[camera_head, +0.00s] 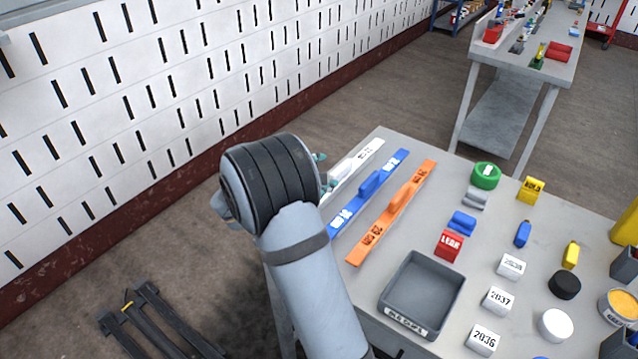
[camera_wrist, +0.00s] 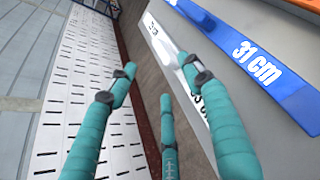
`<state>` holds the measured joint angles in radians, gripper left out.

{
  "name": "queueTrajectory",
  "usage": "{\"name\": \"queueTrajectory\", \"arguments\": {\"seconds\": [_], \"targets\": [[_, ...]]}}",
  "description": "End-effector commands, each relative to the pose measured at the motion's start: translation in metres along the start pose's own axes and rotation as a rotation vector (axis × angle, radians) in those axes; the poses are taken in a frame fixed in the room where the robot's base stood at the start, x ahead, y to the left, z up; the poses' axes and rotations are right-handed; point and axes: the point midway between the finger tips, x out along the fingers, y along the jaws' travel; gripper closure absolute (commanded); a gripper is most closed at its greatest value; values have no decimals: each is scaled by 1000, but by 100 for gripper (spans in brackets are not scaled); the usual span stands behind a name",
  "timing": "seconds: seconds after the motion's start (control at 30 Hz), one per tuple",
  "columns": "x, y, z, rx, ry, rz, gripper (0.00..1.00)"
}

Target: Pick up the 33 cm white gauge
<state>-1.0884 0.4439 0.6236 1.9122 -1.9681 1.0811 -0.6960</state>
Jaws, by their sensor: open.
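The white gauge (camera_head: 366,157) lies along the left edge of the table, its near part hidden by my arm in the head view. In the wrist view, the white gauge (camera_wrist: 161,42) runs down beside the blue one. Its printed label is partly covered by a finger. My gripper (camera_head: 326,180) is at the white gauge, mostly hidden behind my wrist in the head view. In the wrist view, its teal fingers (camera_wrist: 157,70) are spread apart with nothing held. The right finger overlaps the white gauge, and the left finger shows against the wall and floor. I cannot tell whether any finger touches it.
A blue 31 cm gauge (camera_wrist: 262,62) lies right of the white one, also in the head view (camera_head: 393,167). An orange gauge (camera_head: 410,197) follows. A grey tray (camera_head: 452,275) and several small blocks occupy the table's right. A slotted white wall (camera_head: 150,90) stands left.

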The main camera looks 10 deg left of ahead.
Motion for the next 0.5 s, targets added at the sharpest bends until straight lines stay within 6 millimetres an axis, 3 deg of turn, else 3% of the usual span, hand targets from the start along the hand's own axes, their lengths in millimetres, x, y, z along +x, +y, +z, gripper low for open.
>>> {"name": "queueTrajectory", "arguments": {"seconds": [0.2, 0.5], "targets": [[34, -2, 1, 7, -1, -6, 50], [63, -4, -1, 5, 0, -5, 50]]}}
